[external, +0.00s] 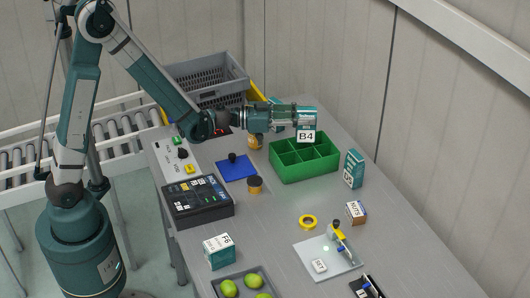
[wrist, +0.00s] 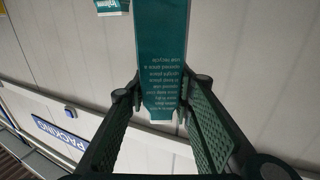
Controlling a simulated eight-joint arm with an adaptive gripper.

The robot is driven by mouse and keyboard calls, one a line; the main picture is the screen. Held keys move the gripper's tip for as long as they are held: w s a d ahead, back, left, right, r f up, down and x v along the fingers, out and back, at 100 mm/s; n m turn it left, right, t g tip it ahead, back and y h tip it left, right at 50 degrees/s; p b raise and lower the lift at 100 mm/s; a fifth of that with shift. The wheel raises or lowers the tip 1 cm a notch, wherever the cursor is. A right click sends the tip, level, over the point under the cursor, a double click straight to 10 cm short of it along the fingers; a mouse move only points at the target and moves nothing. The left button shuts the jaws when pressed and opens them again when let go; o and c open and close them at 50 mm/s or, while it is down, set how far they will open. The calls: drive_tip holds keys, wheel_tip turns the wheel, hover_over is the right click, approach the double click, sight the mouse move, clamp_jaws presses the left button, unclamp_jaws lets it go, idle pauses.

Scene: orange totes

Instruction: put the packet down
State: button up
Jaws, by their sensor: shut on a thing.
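My gripper (external: 298,117) is stretched out level above the far part of the grey table. It is shut on a teal packet (external: 307,136) with a white B4 label. In the wrist view, the packet (wrist: 160,50) stands between the two fingers of my gripper (wrist: 163,92), with small white print on its face. The packet is held in the air, apart from the table in the external view. Part of it is hidden by the fingers.
A green divided tray (external: 304,160) lies below and near the held packet. A teal box (external: 353,169) stands right of the tray, and a small NUTS box (external: 356,213) is nearer. A blue mat (external: 236,169) lies left. Bare table shows between the blue mat and the yellow tape ring (external: 308,222).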

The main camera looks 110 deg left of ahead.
drive_tip(key=shift+f+b, duration=0.5)
drive_tip(key=shift+f, duration=1.35)
drive_tip(key=shift+f, duration=0.15)
drive_tip(key=o, duration=1)
drive_tip(key=shift+c, duration=0.2)
drive_tip(key=shift+s+r, duration=0.1)
drive_tip(key=shift+r, duration=0.1)
drive_tip(key=p+v, duration=0.1)
drive_tip(key=v, duration=1.1)
